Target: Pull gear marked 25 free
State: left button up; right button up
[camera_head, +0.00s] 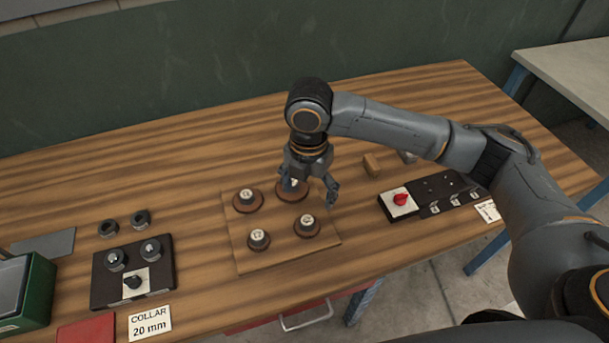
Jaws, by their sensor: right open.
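A wooden board (271,231) on the bench carries several brown round gears with pale marked tops. One sits at the back left (247,201), one at the front left (258,241), one at the front right (307,227). The back right gear (284,196) is partly hidden by my right gripper. The numbers are too small to read, so I cannot tell which is 25. My right gripper (310,193) is open, pointing down over the board's back right, its left finger in front of the back right gear. I cannot tell whether it touches. My left gripper is not in view.
A dark panel with knobs (107,289), two loose collars (124,223), a "COLLAR 20 mm" card (150,322) and a green box (38,292) are at left. A black panel with a red knob (401,200) and a wooden block (372,164) are at right. The back left is clear.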

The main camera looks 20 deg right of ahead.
aim_at(307, 220)
jog(key=f, duration=0.3)
jog(key=shift+s+f, duration=0.2)
jog(key=shift+w+f+p, duration=0.2)
jog(key=shift+f+p, duration=0.2)
jog(key=shift+f, duration=0.6)
notch_tip(307, 220, down, 5)
jog(key=shift+w+f+p, duration=0.1)
jog(key=shift+f+p, duration=0.05)
jog(key=shift+p, duration=0.2)
jog(key=shift+f, duration=0.7)
jog(key=c, duration=1.2)
jog(key=o, duration=0.5)
jog(key=c, duration=0.5)
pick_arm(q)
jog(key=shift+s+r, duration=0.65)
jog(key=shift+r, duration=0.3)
pick_arm(e)
jog(key=shift+c, duration=0.2)
